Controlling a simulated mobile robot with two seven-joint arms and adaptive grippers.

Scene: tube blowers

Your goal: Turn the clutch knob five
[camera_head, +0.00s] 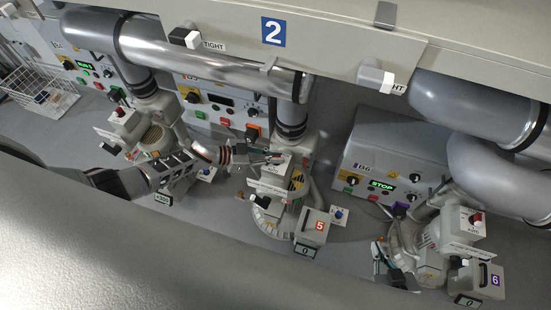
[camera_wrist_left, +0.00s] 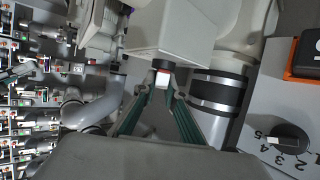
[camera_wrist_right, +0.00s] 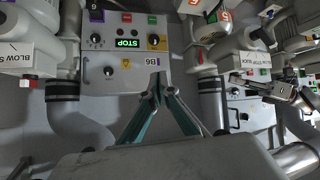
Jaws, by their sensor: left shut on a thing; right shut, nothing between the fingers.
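My left gripper (camera_head: 277,158) reaches in from the left to the top of the middle blower unit, whose box (camera_head: 320,226) carries a red 5. In the left wrist view its green fingers are closed around a small knob (camera_wrist_left: 163,78), white with red and a black base. I cannot read a clutch label on it. A black-tipped lever (camera_head: 258,200) shows lower on the same unit. My right gripper (camera_head: 378,254) is shut and empty beside the blower unit at the right; its tips meet in the right wrist view (camera_wrist_right: 158,82).
Unit six's panel (camera_head: 382,166) shows a green STOP display, and its blower carries a red knob (camera_head: 476,217). A large metal pipe (camera_head: 210,62) and the grey beam (camera_head: 330,35) cross above. A wire basket (camera_head: 40,92) stands at the far left.

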